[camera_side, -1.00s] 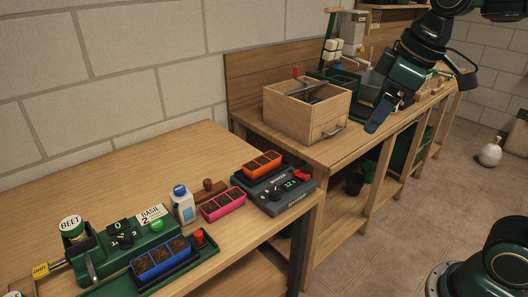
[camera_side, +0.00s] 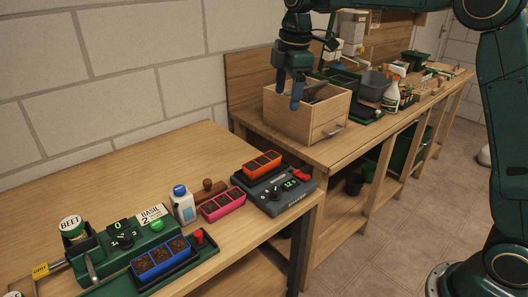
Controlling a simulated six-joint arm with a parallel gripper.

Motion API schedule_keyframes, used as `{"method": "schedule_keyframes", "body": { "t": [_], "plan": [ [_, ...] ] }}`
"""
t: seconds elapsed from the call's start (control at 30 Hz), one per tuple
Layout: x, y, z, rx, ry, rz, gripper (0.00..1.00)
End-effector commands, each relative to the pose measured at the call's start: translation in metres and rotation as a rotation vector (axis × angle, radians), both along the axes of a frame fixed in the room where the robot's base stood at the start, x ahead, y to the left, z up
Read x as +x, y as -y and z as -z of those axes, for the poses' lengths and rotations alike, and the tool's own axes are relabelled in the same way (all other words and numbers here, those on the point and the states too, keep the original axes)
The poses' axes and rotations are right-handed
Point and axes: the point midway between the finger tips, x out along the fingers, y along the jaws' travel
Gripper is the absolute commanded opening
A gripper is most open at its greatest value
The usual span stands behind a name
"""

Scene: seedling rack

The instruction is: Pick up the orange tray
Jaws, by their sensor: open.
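The orange tray (camera_side: 262,164) holds dark soil in its cells. It sits on a dark grey device with a lit green display (camera_side: 284,196), near the right end of the front table. My gripper (camera_side: 288,99) is open and empty, pointing down.
A pink tray (camera_side: 222,204) lies just left of the grey device. A white bottle with a blue cap (camera_side: 183,204) and a wooden-handled tool (camera_side: 208,191) stand close by. A blue tray (camera_side: 162,258) is on the green machine. The wooden box (camera_side: 318,122) stands on the back bench.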

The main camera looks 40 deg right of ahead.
Motion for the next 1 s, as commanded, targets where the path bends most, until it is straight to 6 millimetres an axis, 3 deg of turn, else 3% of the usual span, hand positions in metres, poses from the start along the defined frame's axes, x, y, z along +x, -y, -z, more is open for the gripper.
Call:
{"method": "schedule_keyframes", "body": {
  "t": [0.3,0.5,1.0],
  "plan": [
    [0.059,-0.003,0.051,-0.023,-0.079,-0.246,0.69],
    [0.081,-0.004,0.078,-0.027,-0.112,-0.365,0.69],
    [0.089,-0.004,0.095,-0.028,-0.126,-0.415,0.69]
  ]
}}
